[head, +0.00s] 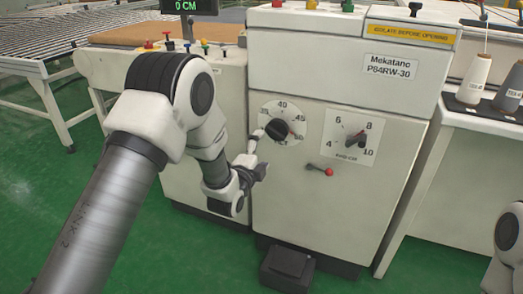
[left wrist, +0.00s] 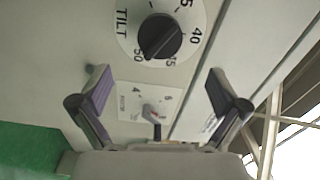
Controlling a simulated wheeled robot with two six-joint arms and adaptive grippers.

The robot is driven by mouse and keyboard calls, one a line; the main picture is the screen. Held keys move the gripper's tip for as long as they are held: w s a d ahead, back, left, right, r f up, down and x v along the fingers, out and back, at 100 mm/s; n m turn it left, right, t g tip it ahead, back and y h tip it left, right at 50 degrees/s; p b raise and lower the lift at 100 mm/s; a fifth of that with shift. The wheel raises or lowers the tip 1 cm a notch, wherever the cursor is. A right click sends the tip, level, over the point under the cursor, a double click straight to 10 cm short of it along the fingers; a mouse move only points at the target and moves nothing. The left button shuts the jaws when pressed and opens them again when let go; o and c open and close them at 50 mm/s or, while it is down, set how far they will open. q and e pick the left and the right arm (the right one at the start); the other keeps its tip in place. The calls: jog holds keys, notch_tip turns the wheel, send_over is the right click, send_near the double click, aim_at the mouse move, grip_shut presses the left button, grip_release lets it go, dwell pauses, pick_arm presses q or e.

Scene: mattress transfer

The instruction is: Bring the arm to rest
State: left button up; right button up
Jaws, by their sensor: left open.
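My left arm (head: 185,95) comes in from the left and reaches down to the front of a cream machine. My left gripper (head: 257,153) is close in front of the panel, at the lower left of a black dial knob (head: 278,130). In the left wrist view the two fingers of the left gripper (left wrist: 157,84) are spread wide with nothing between them. The black knob on its white plate marked TILT (left wrist: 160,36) lies beyond the fingertips and is not held. My right gripper is out of view; only part of my right arm (head: 508,250) shows at the right edge.
A second dial plate (head: 350,137) and a red-tipped lever (head: 326,172) are on the panel to the right. A black pedal box (head: 287,268) stands on the green floor (head: 205,262). Thread cones (head: 475,80) stand on the right table. A roller conveyor (head: 65,40) is at the back left.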

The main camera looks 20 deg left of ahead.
pick_arm(q)
jog(key=shift+s, duration=0.1)
dwell(0.3)
jog(key=s+f+n+g, duration=0.2)
jog(key=s+f+g, duration=0.2)
jog(key=s+f, duration=0.7)
jog(key=s+f+n+g, duration=0.1)
jog(key=s+f+g, duration=0.45)
jog(key=f, duration=0.95)
jog(key=s+f+n+g, duration=0.2)
jog(key=s+f, duration=0.1)
jog(key=s, duration=0.4)
jog(key=s+f+n+g, duration=0.1)
jog(key=s+f+n, duration=0.2)
jog(key=s, duration=0.4)
jog(key=s+n+g, duration=0.6)
jog(key=s+n, duration=0.3)
jog(key=s, duration=0.4)
notch_tip(320, 180, up, 21)
jog(key=p, duration=2.1)
jog(key=shift+a+y, duration=0.3)
jog(key=shift+r+t, duration=0.15)
jog(key=shift+t, duration=0.1)
